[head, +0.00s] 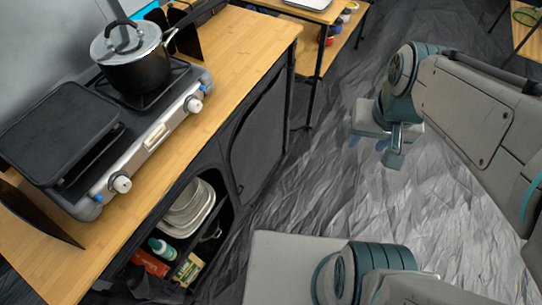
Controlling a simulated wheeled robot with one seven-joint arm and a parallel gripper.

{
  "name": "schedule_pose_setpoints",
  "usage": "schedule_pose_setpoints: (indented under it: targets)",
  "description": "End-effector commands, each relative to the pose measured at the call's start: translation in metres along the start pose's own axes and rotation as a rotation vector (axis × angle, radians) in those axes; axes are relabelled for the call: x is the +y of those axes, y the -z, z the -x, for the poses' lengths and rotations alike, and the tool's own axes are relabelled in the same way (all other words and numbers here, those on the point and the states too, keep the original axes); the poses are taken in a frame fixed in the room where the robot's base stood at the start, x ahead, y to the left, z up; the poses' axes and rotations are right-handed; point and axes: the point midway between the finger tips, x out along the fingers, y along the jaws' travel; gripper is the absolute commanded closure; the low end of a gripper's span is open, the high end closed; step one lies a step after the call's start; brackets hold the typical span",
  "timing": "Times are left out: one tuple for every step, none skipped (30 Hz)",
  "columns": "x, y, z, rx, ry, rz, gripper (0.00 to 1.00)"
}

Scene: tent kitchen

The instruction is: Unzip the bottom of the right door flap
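The right door flap (262,135) is a dark fabric panel on the front of the wooden-topped kitchen unit. It hangs closed, and a curved seam runs down its left side and around its lower corner. The zipper pull is too small to make out. My gripper (368,143) is in the air above the floor, to the right of the flap and clear of it. It points downward, its two bluish fingertips look apart, and nothing shows between them. Part of the gripper is hidden by my wrist.
Left of the flap is an open compartment with stacked dishes (190,208), a green bottle (161,248) and boxes (188,268). A stove (150,140) with a black pot (138,72) stands on the counter. A shelf table (318,62) stands behind. Crumpled grey floor (300,205) lies free before the flap.

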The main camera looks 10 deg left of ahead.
Motion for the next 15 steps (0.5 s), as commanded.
schedule_pose_setpoints:
  targets:
    - [-0.004,0.002,-0.019,-0.035,0.016,-0.015,0.60]
    - [-0.006,0.005,-0.028,-0.056,0.027,-0.028,0.60]
    - [-0.010,0.008,-0.040,-0.089,0.045,-0.049,0.60]
    - [-0.013,0.011,-0.050,-0.113,0.059,-0.067,0.60]
    - [-0.015,0.014,-0.060,-0.140,0.074,-0.085,0.60]
    - [-0.019,0.018,-0.074,-0.177,0.094,-0.110,0.60]
    - [-0.022,0.022,-0.085,-0.201,0.109,-0.129,0.60]
    - [-0.025,0.025,-0.095,-0.228,0.124,-0.149,0.60]
    - [-0.029,0.029,-0.109,-0.263,0.144,-0.174,0.60]
    - [-0.032,0.032,-0.120,-0.288,0.159,-0.194,0.60]
    - [-0.034,0.035,-0.131,-0.314,0.174,-0.214,0.60]
    - [-0.038,0.039,-0.146,-0.348,0.194,-0.240,0.60]
    - [-0.041,0.042,-0.157,-0.373,0.209,-0.259,0.60]
    - [-0.044,0.045,-0.169,-0.398,0.224,-0.278,0.60]
    - [-0.048,0.049,-0.184,-0.433,0.244,-0.304,0.60]
